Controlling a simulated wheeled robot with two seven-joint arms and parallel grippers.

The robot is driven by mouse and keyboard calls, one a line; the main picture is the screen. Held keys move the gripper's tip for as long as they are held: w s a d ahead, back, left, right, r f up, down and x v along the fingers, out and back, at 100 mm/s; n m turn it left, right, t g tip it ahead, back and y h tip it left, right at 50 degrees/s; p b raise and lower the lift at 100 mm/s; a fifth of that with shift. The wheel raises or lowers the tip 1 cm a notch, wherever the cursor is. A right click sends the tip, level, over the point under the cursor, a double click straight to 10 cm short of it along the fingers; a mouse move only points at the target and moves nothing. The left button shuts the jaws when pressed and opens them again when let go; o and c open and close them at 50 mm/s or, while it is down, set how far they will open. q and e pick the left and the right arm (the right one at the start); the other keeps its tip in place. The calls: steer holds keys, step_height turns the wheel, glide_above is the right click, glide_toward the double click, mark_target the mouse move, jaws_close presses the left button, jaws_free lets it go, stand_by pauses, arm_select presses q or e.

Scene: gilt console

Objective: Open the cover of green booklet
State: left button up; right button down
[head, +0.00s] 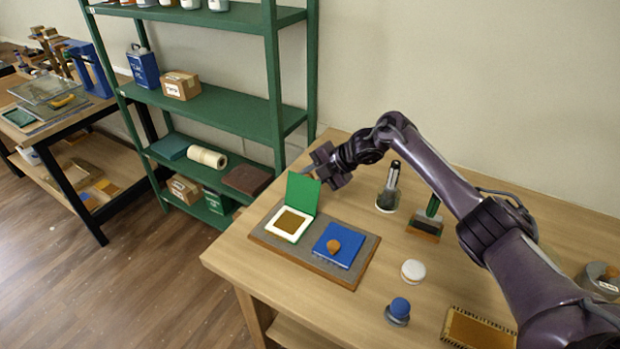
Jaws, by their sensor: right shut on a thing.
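The green booklet lies at the left of a grey board on the wooden table. Its green cover (302,193) stands raised, close to upright, along the back edge. This bares a white-bordered page with a gold-brown square (290,222). My right gripper (312,171) is at the top edge of the cover, reaching in from behind and to the right, and is shut on the cover. The fingertips are small and partly hidden here. My left gripper is not in view.
A green shelf (200,100) stands behind left.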

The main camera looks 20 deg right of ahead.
steer(key=shift+d+f, duration=0.15)
steer(key=c, duration=1.5)
jaws_free()
steer(key=o, duration=0.3)
steer(key=shift+w, duration=0.1)
steer(key=b+v, duration=0.1)
steer(key=v, duration=0.6)
steer(key=shift+s+d+r+b, duration=0.2)
steer(key=shift+r+b, duration=0.05)
steer(key=shift+b, duration=0.15)
steer(key=shift+r, duration=0.1)
